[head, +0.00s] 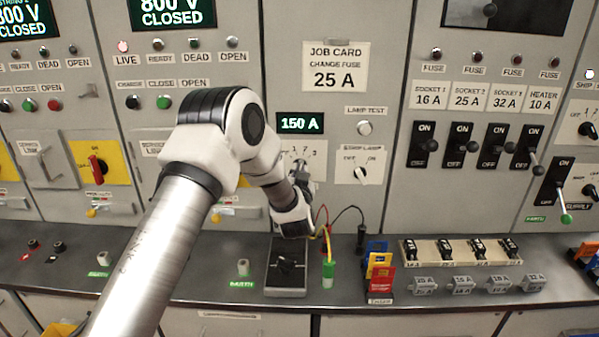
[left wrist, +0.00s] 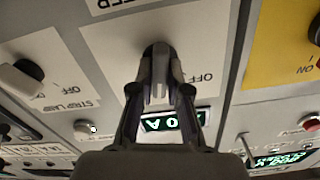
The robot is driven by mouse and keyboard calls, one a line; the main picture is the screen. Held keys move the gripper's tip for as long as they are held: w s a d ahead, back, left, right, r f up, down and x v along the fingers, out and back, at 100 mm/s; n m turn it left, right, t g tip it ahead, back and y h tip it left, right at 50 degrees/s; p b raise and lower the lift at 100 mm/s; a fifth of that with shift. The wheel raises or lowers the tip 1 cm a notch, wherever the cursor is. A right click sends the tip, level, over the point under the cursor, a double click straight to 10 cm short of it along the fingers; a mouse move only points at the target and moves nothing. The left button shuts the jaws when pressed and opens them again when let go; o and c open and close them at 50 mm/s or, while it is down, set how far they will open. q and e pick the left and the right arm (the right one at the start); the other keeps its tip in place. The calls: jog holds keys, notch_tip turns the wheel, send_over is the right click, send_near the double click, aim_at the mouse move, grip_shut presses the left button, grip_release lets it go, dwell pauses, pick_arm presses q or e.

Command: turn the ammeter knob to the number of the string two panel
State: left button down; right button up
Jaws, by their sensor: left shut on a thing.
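The ammeter's selector plate (head: 318,147) shows numbers along its top, partly hidden by my left arm. The green ammeter display (head: 299,123) above it reads 150 A. My left gripper (head: 301,167) is at this plate. In the left wrist view, the picture is turned over, and the left gripper (left wrist: 159,88) is closed around the dark ammeter knob (left wrist: 157,52). The knob's pointer direction is hidden by the fingers. The panel at the far left has a display (head: 22,20) reading CLOSED, with a partly cut-off label that seems to say STRING 2. My right gripper is not in view.
A strip lamp switch (head: 360,175) is just right of the ammeter plate, with a lamp test button (head: 365,128) above. Below, a black device (head: 287,265) with leads, a green-marked probe (head: 328,270) and a fuse rack (head: 460,250) occupy the bench.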

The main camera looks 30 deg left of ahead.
pick_arm(q)
jog(key=shift+r, duration=0.15)
dwell(0.3)
jog(key=c, duration=1.4)
grip_release()
jog(key=shift+o, duration=1.3)
jog(key=shift+w+a+f, duration=0.1)
jog(key=shift+w+f, duration=0.05)
jog(key=shift+f, duration=0.05)
jog(key=v, duration=1.2)
jog(key=shift+a, duration=0.1)
